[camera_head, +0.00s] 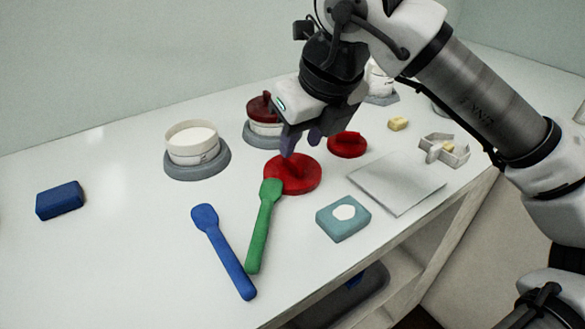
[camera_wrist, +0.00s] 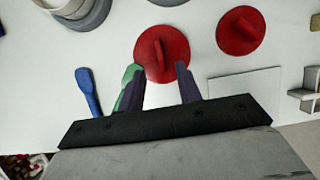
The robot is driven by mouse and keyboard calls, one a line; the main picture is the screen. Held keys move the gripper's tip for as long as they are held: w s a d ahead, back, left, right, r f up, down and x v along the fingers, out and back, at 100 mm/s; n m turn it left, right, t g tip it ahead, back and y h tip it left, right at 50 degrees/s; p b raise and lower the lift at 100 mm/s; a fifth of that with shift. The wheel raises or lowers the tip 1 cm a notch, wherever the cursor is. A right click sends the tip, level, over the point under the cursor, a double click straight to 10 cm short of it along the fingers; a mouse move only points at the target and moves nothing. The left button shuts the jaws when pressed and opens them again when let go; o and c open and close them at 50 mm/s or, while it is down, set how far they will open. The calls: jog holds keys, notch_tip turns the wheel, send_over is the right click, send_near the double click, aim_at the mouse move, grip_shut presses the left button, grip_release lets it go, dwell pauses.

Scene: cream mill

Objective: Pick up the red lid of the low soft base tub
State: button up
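A round red lid (camera_head: 307,180) with a raised ridge handle lies flat on the table; in the wrist view this lid (camera_wrist: 176,45) is just beyond my fingertips. A second red lid (camera_head: 347,147) lies behind it to the right, also in the wrist view (camera_wrist: 250,33). An open, low white tub (camera_head: 193,151) with pale contents sits on a grey base at left. Another tub (camera_head: 262,128) wears a dark red lid. I cannot tell which loose lid belongs to which tub. My gripper (camera_head: 301,143) (camera_wrist: 160,68) is open and empty above the nearer lid, fingers on either side of its handle line.
A green spatula (camera_head: 262,228) touches or overlaps the nearer lid's left edge. A blue spatula (camera_head: 224,250), a teal block (camera_head: 343,220), a pale square sheet (camera_head: 398,183) and a blue block (camera_head: 60,200) lie around.

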aim_at(292, 160)
jog(key=x, duration=0.5)
jog(key=shift+w, duration=0.2)
grip_shut()
